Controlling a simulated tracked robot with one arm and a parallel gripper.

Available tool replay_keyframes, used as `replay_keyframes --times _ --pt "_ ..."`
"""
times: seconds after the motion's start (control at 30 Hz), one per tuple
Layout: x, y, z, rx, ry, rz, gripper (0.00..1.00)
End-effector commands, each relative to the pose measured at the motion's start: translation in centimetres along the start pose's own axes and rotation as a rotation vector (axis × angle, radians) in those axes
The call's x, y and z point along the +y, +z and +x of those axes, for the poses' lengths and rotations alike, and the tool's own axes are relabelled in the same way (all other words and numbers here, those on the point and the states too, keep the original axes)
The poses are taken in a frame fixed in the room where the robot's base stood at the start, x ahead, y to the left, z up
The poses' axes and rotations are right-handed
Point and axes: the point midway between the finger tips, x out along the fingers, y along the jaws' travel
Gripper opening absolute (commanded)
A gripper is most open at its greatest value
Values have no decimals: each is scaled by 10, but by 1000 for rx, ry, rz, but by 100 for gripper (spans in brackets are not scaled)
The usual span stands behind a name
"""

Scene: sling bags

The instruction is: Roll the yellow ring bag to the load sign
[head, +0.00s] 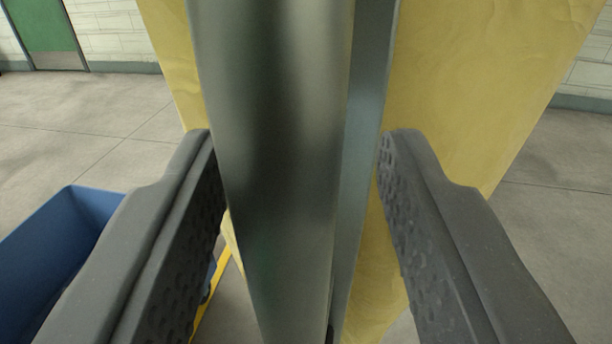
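A grey metal post (275,120) stands between the two dark fingers of my gripper (297,150). The inner tips of both fingers look to meet its edges, so my gripper appears shut on it. A large yellow bag (480,80) hangs just behind the post and shows on both sides of it. The bag's top, its lower end and any ring are out of view or hidden. How the post joins the bag cannot be seen. No load sign shows.
A blue bin (40,235) is at the lower left, partly covered by my left finger. A yellow strip (212,293) lies beside it. A green door (45,28) and pale block wall stand at the back left.

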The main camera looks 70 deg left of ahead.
Motion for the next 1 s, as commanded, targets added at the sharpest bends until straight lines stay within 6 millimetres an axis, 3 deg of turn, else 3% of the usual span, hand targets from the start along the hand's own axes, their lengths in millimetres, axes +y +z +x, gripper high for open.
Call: replay_keyframes --times 0.17,0.7,1.0 --pt "2 1 -18 -1 5 1 39" --pt "4 2 -120 -1 4 -1 39" --pt "3 0 -136 1 0 -1 39"
